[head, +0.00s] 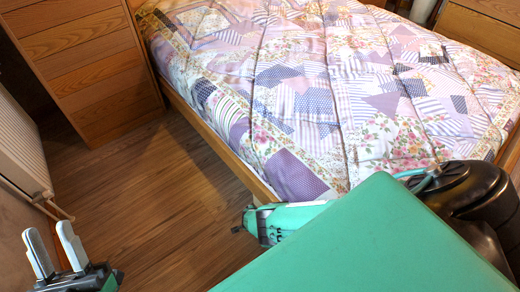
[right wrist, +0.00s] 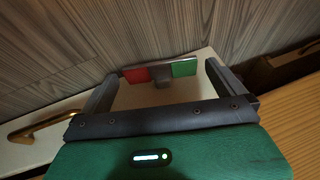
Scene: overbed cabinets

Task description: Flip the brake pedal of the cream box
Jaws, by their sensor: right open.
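The cream box (right wrist: 155,97) shows in the right wrist view as a pale surface behind my right gripper. Its pedal has a red half (right wrist: 137,75) and a green half (right wrist: 184,67), with a dark grey piece between them. My right gripper (right wrist: 160,76) is open, and in the picture the pedal lies between its two dark fingers. Contact cannot be made out. In the head view my left gripper (head: 49,230) is at the bottom left, fingers upright and apart, with nothing between them.
A bed with a patchwork quilt (head: 320,80) fills the upper right of the head view. A wooden drawer cabinet (head: 85,60) stands at upper left. A pale ribbed panel (head: 18,135) is at the left edge. The wooden floor (head: 150,200) between is clear. A brass handle (right wrist: 38,125) shows beside the pedal.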

